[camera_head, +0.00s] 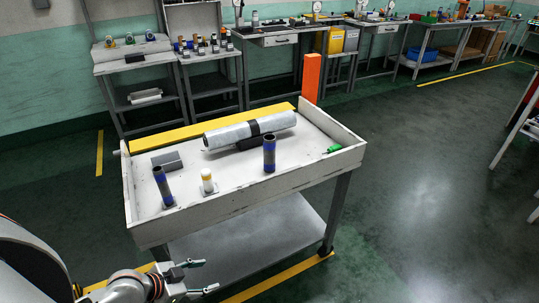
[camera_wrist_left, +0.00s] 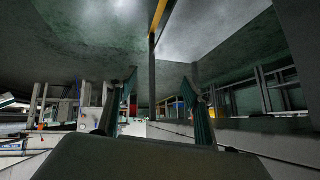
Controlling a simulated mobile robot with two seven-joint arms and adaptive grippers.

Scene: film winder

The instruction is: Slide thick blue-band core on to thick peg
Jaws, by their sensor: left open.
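Two dark grey cylinders with blue bands stand upright in the white tray of a trolley: one core (camera_head: 163,187) at the front left, another core (camera_head: 269,154) right of the middle. I cannot tell which is thicker. Between them a short white post with a yellow top (camera_head: 208,182) stands on a small flat base; I cannot tell if it is a peg. My left gripper (camera_head: 210,275) is low, in front of the trolley and outside the tray, open and empty. Its two fingers (camera_wrist_left: 160,88) are apart in the left wrist view. My right gripper is not in view.
A long silvery roll (camera_head: 250,130) with a black band lies at the tray's back. A dark grey block (camera_head: 167,160) and a green-handled tool (camera_head: 334,148) lie in the tray. The tray's raised white rim (camera_head: 250,198) stands between my gripper and the cores. Benches line the wall.

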